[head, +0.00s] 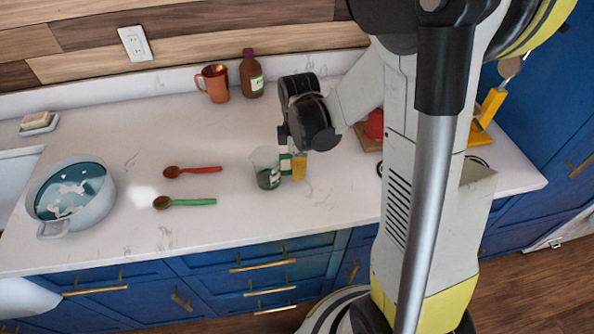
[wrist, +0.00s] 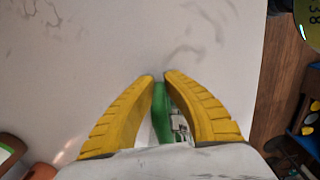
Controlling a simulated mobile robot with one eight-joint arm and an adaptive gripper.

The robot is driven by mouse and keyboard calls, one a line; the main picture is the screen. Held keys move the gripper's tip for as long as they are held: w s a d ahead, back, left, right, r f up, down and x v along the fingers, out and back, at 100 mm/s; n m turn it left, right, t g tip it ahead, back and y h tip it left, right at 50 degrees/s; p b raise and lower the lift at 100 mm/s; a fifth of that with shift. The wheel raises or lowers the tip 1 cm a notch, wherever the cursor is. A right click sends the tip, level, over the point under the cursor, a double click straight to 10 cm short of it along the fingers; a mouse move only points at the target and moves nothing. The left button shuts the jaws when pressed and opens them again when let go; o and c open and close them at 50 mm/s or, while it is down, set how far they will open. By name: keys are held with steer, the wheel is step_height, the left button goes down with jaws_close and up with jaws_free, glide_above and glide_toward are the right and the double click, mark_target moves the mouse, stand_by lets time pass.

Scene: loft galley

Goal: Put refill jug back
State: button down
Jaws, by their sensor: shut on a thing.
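The refill jug (head: 266,170) is a small clear jug with a dark greenish bottom and a green handle. It is upright at the middle of the counter in the head view; I cannot tell whether its base touches the counter. My gripper (head: 299,166) is at the jug's right side, its yellow fingers shut on the handle. In the wrist view my gripper (wrist: 158,80) closes on both sides of the green handle (wrist: 160,112). Most of the jug's body is hidden there.
A copper mug (head: 215,84) and a brown bottle (head: 251,74) stand by the back wall. A red spoon (head: 193,171), a green-handled spoon (head: 185,202) and a pot (head: 72,197) lie left. A red item (head: 374,124) is right, partly behind my arm. The counter front is clear.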

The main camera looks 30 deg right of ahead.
steer(key=c, duration=1.9)
jaws_free()
steer(key=shift+f, duration=0.15)
steer(key=o, duration=0.3)
steer(key=shift+o, duration=0.2)
